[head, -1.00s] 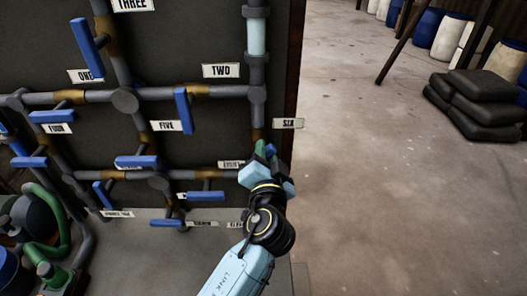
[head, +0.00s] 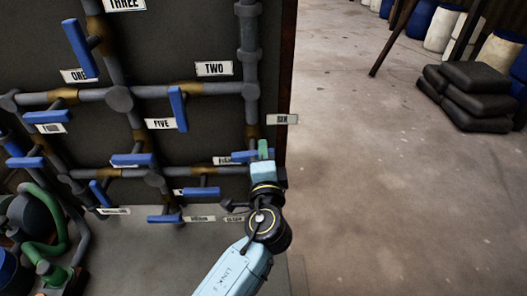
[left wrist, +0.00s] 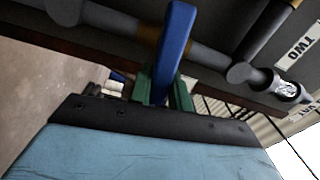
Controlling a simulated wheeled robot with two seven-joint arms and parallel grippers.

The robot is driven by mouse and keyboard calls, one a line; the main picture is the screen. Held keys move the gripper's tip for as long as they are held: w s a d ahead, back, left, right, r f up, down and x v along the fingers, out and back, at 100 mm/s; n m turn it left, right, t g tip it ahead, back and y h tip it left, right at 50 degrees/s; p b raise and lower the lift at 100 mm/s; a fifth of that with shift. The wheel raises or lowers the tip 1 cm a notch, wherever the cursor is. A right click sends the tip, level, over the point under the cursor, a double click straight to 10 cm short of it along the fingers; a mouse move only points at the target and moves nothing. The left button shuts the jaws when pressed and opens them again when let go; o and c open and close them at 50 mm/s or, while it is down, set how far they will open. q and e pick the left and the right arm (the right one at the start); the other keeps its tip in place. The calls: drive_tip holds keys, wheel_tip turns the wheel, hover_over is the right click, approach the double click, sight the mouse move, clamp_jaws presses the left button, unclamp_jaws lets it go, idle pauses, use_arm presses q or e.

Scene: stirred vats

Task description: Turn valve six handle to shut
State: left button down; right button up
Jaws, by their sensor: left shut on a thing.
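The valve six handle (head: 243,156) is a blue bar beside the SIX label (head: 283,119), on the vertical pipe at the panel's right edge. In the head view it lies roughly level, across that pipe, partly hidden by my left gripper (head: 263,150). In the left wrist view the blue handle (left wrist: 176,45) stands between the green fingers of the left gripper (left wrist: 165,92), which is shut on it. There the handle crosses the grey pipe (left wrist: 209,56) at nearly a right angle. My right gripper is not in view.
Other blue handles sit close by on the panel, such as valve five's (head: 178,108) and a level one (head: 196,191) below left. Open concrete floor (head: 370,190) lies to the right. Black sacks (head: 475,95) and drums (head: 440,30) stand far off.

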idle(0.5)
use_arm(q)
drive_tip(key=c, duration=1.3)
unclamp_jaws()
drive_tip(key=shift+s, duration=0.1)
drive_tip(key=s+b, duration=0.2)
drive_tip(key=s, duration=1.1)
